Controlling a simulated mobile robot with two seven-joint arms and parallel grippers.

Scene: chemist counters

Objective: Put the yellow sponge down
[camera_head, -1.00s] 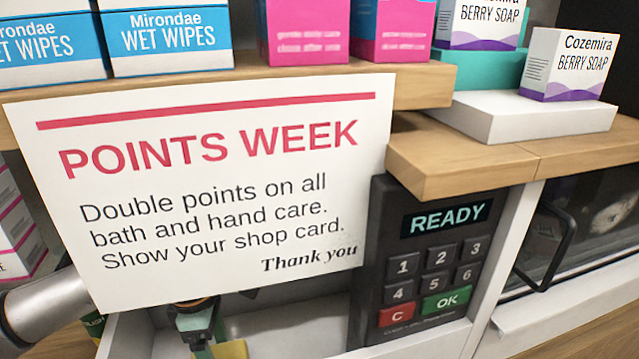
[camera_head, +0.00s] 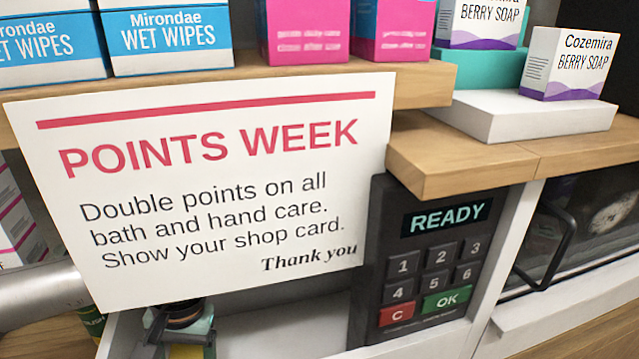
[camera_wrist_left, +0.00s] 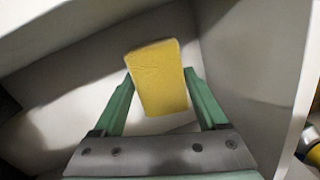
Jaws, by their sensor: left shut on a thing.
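The yellow sponge (camera_wrist_left: 157,78) is held between the two green fingers of my left gripper (camera_wrist_left: 158,88) in the left wrist view. The gripper is shut on it. The sponge is over the inside of a white open compartment (camera_wrist_left: 235,50); whether it touches the floor or a wall, I cannot tell. In the head view, my left gripper (camera_head: 184,338) shows at the bottom edge, below the sign, with most of the arm and sponge hidden or cut off. My right gripper is in neither view.
A white "Points Week" sign (camera_head: 215,190) hangs in front of the arm. A dark card keypad (camera_head: 420,265) stands right of the compartment (camera_head: 285,325). Wet wipes (camera_head: 170,40), pink boxes (camera_head: 305,30) and berry soap (camera_head: 572,65) stand on the wooden shelf above.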

